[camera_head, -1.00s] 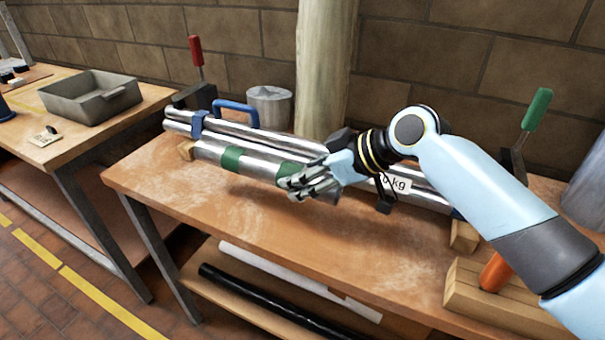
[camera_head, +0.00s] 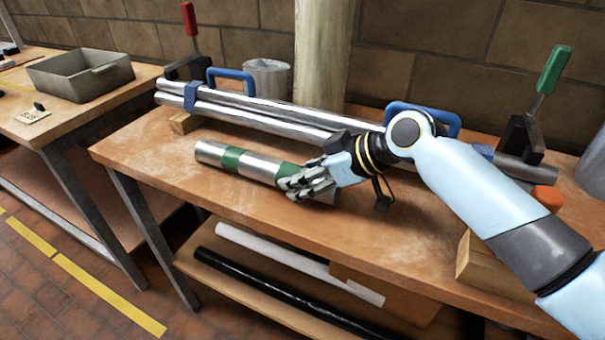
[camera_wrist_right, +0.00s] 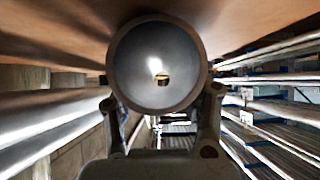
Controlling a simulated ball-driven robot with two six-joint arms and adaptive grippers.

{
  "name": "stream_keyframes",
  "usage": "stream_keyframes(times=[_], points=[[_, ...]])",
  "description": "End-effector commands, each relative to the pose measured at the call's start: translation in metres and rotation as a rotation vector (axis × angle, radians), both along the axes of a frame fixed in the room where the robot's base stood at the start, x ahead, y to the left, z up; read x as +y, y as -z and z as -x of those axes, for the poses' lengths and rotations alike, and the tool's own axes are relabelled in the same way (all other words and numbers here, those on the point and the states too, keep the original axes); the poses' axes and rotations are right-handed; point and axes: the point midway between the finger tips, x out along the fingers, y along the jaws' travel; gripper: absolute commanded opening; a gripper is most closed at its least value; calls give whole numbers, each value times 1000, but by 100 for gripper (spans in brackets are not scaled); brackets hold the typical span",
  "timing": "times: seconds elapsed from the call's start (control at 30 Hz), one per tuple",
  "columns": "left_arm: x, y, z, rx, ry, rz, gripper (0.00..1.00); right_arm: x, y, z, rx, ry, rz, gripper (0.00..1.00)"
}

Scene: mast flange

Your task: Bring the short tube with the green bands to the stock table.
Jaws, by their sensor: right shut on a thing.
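The short tube (camera_head: 260,168) is silver with green bands. It is in the head view over the front part of the middle bench (camera_head: 150,206), in front of the long tubes and apart from them. My right gripper (camera_head: 305,181) is shut around its right end, by the right green band. In the right wrist view the tube's round end (camera_wrist_right: 158,65) faces the camera between my two fingers (camera_wrist_right: 162,125). I cannot tell whether the tube clears the bench top. A second table (camera_head: 60,140) stands at the left. My left gripper is not in view.
Long silver tubes (camera_head: 270,116) with blue handles lie along the bench's back. A red-handled clamp (camera_head: 190,45) and a green-handled clamp (camera_head: 540,100) stand at their ends. A grey bin (camera_head: 80,76) and a small card (camera_head: 33,115) sit on the left table, with a floor gap between tables.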

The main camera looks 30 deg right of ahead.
Motion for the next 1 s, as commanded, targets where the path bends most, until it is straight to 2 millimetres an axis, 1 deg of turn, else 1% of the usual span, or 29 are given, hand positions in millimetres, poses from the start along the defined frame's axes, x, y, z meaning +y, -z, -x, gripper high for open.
stream_keyframes(times=[0.23,0.27,0.43,0.47,0.67,0.77,0.87,1.0], points=[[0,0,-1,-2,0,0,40,0,-1,0,-2,0,-1,0],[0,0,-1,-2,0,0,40,0,-1,0,-2,0,-1,47],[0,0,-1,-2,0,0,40,0,0,0,-2,0,-1,69],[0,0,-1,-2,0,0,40,0,0,0,-2,0,-1,72],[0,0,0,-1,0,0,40,0,1,0,1,1,0,72],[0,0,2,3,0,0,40,0,-3,0,0,0,0,72],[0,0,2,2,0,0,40,0,-14,0,-2,-1,1,72],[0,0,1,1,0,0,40,0,-42,-1,-6,-2,2,72]])
